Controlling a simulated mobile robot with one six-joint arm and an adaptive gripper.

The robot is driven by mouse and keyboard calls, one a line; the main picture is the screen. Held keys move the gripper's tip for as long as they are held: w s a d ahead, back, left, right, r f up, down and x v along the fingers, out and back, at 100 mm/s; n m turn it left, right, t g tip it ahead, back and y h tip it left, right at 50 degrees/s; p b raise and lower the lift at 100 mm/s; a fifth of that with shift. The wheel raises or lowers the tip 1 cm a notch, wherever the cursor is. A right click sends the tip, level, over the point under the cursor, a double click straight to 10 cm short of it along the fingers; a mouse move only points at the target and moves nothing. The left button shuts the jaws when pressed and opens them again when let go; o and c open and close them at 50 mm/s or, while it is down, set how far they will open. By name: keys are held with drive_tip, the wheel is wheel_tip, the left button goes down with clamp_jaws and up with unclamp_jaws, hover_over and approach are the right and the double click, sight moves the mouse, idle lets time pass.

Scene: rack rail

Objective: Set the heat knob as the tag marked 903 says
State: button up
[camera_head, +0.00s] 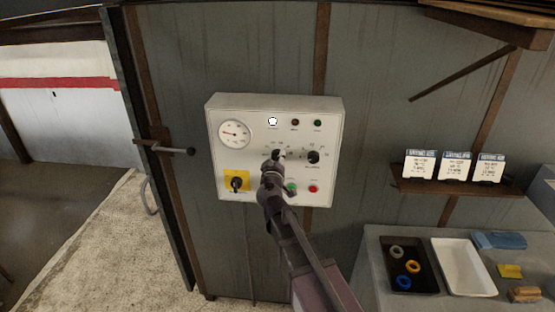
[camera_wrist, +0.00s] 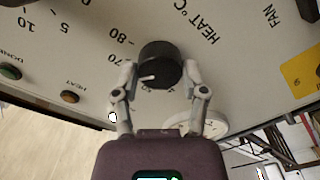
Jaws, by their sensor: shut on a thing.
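The white control panel (camera_head: 262,108) hangs on the grey wall. Its black heat knob (camera_wrist: 160,62) sits between the two fingers of my gripper (camera_wrist: 160,76), which is shut on it. The knob's white pointer line points to the lower left in the wrist view, towards the left finger. Marks 80 and 70 show nearby; the finger hides part of the scale. In the head view my gripper (camera_head: 274,164) covers most of the knob. Three white tags, left (camera_head: 420,165), middle (camera_head: 454,166) and right (camera_head: 488,168), stand on a shelf; their print is too small to read.
The panel also has a round gauge (camera_head: 234,134), another black knob (camera_head: 313,157), a yellow-backed fan switch (camera_head: 236,182), and green (camera_head: 291,188) and red (camera_head: 313,188) buttons. At right a bench holds a black tray (camera_head: 418,284) with rings and a white tray (camera_head: 463,268).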

drive_tip(key=shift+m, duration=1.2)
drive_tip(key=o, duration=1.2)
drive_tip(key=shift+c, duration=0.2)
drive_tip(key=s, duration=1.2)
drive_tip(key=shift+a, duration=0.25)
